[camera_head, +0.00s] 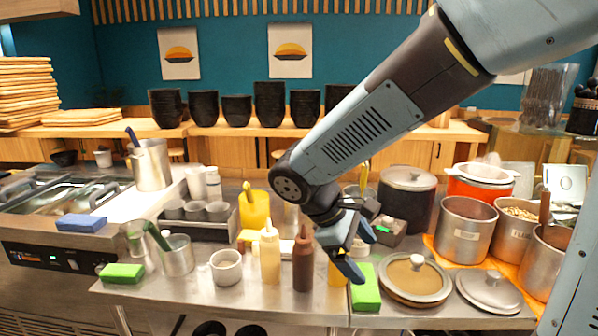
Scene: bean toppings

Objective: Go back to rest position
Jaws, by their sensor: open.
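My arm comes in from the upper right and bends down over the middle of the steel counter (205,298). My gripper (358,255) hangs above the counter, pointing down, with its fingers apart and nothing visible between them. A brown sauce bottle (303,262) stands just left of it. A yellow bottle (336,272) is partly hidden behind the gripper. A green block (365,290) lies on the counter just below and right of the fingers. I cannot tell whether a fingertip touches the yellow bottle or the green block.
A cream bottle (270,254) and a white bowl (226,267) stand left of the brown bottle. Lids (415,276) and steel pots (465,230) crowd the right. A black pot (406,205) stands behind the gripper.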

